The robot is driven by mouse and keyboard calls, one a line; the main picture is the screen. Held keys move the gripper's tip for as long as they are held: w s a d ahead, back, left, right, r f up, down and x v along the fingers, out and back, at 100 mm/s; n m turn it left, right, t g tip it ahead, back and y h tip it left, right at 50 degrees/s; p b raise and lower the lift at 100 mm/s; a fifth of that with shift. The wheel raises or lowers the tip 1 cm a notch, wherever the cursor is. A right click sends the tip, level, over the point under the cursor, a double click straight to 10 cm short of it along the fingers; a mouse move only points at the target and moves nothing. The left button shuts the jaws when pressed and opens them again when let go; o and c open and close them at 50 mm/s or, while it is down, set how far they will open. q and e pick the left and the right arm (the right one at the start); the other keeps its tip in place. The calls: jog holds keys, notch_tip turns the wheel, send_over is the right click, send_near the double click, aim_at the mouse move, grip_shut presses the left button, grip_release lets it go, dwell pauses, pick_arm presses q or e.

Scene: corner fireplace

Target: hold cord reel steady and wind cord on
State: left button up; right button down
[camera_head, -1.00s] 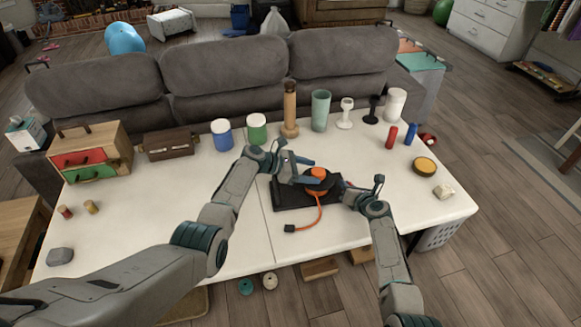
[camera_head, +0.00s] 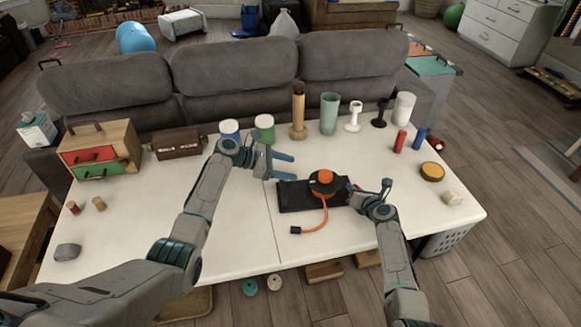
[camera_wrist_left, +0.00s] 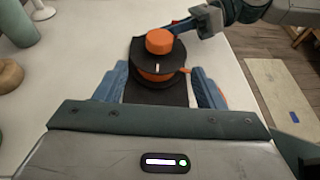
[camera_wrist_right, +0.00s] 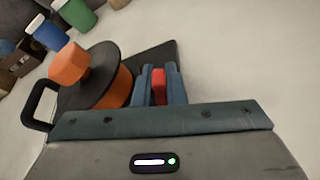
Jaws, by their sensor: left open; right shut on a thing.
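The cord reel (camera_head: 322,187), a black disc over an orange drum with an orange knob (camera_head: 325,176), stands on a black base (camera_head: 294,197) on the table. Its orange cord (camera_head: 324,213) runs off the front to a black plug (camera_head: 295,230) lying on the table. My left gripper (camera_head: 291,167) is open and empty, left of the reel and apart from it. In the left wrist view the reel (camera_wrist_left: 158,58) shows ahead, between the spread fingers. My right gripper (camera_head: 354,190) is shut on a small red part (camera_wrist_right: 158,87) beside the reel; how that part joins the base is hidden.
Behind stand a blue-banded jar (camera_head: 229,129), a green jar (camera_head: 264,127), a wooden cylinder (camera_head: 298,112) and a green cup (camera_head: 328,114). A small drawer chest (camera_head: 100,150) is at left. A yellow-topped round tin (camera_head: 432,171) is at right.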

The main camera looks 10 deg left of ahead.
pick_arm(q)
jog(key=w+d+r+m+g+y, duration=0.1)
jog(key=d+r+g+y, duration=0.15)
jog(key=d, duration=0.25)
jog(key=n+y, duration=0.1)
jog(key=y, duration=0.5)
send_near(325, 174)
jog(key=shift+g, duration=0.25)
jog(key=x, duration=0.8)
jog(key=shift+w+d+f, duration=0.15)
jog(key=shift+w+f, duration=0.15)
jog(key=shift+w, duration=0.05)
jog(key=c, duration=1)
